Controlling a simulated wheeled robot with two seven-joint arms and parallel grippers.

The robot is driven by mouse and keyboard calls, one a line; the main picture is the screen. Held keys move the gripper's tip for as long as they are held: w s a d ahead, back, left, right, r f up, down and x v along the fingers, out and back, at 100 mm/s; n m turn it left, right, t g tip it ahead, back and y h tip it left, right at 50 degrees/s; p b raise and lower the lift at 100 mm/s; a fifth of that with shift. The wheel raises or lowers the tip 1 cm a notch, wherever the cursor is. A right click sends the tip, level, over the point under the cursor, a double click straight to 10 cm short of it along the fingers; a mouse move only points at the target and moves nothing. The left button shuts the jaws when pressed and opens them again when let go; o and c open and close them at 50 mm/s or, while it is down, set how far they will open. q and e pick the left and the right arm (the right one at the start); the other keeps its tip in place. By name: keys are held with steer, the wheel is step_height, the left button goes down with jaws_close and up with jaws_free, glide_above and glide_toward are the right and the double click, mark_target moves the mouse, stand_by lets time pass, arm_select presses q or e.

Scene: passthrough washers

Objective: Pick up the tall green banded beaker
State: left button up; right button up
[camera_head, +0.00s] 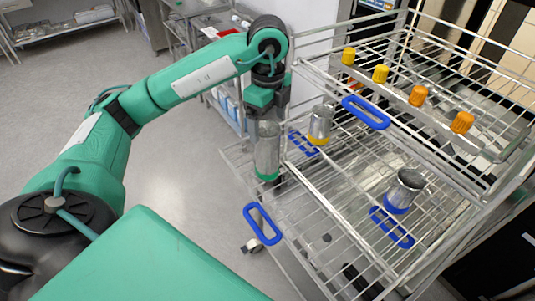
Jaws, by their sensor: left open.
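The tall green banded beaker (267,152) is a clear grey cylinder with a green band at its base. It looks upright at the far left corner of the wire rack. My left gripper (266,112) points down at the beaker's top and is open. Its dark fingers overlap the beaker's upper part in the picture, and I cannot tell whether they touch it. The gripper hides the beaker's rim. My right gripper is not in view.
A yellow-banded beaker (319,125) stands close to the right, and a blue-banded beaker (405,190) stands farther right on the wire rack (330,215). Blue handles (262,224) and an upper basket rail with several yellow and orange knobs (380,73) are nearby. Open floor (190,170) lies left.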

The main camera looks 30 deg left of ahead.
mark_target(267, 144)
arm_select(q)
steer(key=shift+f+p, duration=0.4)
steer(key=shift+f, duration=1.05)
steer(key=f+p, duration=0.1)
steer(key=f, duration=0.1)
steer(key=f+p, duration=0.2)
steer(key=shift+w+a, duration=0.1)
steer(key=shift+a, duration=0.1)
steer(key=shift+f, duration=0.7)
steer(key=shift+c, duration=0.5)
steer(key=c, duration=1.1)
